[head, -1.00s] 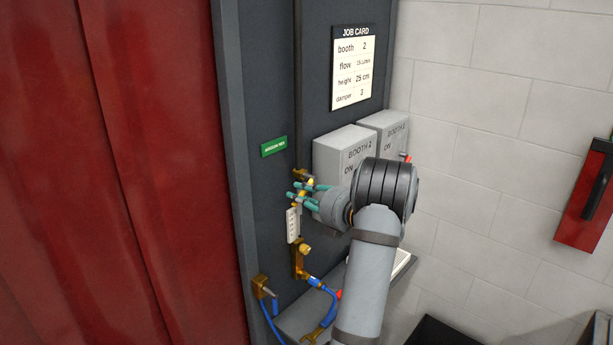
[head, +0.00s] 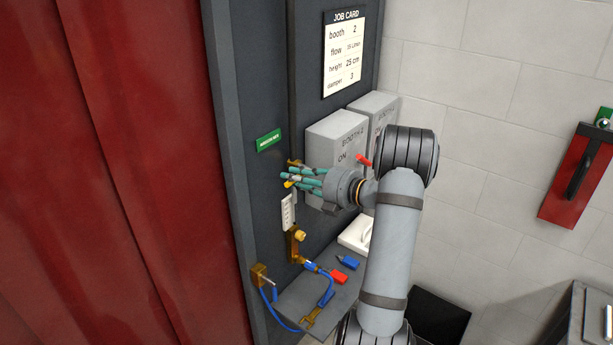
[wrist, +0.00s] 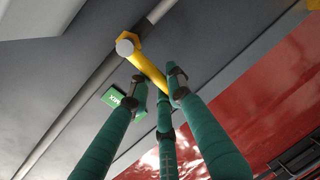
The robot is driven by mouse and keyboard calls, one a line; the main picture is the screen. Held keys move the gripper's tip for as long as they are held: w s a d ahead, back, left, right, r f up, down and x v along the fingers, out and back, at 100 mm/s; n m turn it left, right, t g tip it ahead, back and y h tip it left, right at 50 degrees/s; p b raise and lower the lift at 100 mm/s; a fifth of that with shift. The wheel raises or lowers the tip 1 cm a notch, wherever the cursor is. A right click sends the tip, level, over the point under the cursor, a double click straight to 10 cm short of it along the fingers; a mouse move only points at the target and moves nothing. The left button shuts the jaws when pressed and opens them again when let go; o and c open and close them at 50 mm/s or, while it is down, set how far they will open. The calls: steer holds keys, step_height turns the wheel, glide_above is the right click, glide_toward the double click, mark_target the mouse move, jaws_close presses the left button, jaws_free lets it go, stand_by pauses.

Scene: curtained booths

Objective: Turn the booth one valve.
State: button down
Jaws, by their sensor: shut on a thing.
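The yellow valve handle (wrist: 152,68) shows in the wrist view, running from a yellow hub with a grey round cap down between my fingers. My gripper (wrist: 160,88) has its teal fingers closed around the handle's lower part. In the head view my gripper (head: 302,178) is at the dark panel, just above the white gauge strip, and a yellow tip of the handle (head: 289,184) shows by the fingertips. The fingers hide most of the valve there. I cannot read a booth number on the valve.
Grey switch boxes (head: 337,137) stand close to the right of my gripper, one with a red lever (head: 363,160). A job card (head: 344,52) hangs above. A shelf (head: 290,299) below holds a blue hose and connectors. A red curtain (head: 110,170) hangs at left.

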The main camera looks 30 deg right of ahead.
steer(key=shift+a, duration=0.1)
steer(key=c, duration=1.6)
jaws_free()
steer(key=shift+c, duration=0.2)
steer(key=v, duration=1.2)
steer(key=x, duration=1.2)
steer(key=shift+w, duration=0.1)
steer(key=shift+d+f, duration=0.1)
steer(key=shift+d, duration=0.1)
steer(key=shift+a, duration=0.15)
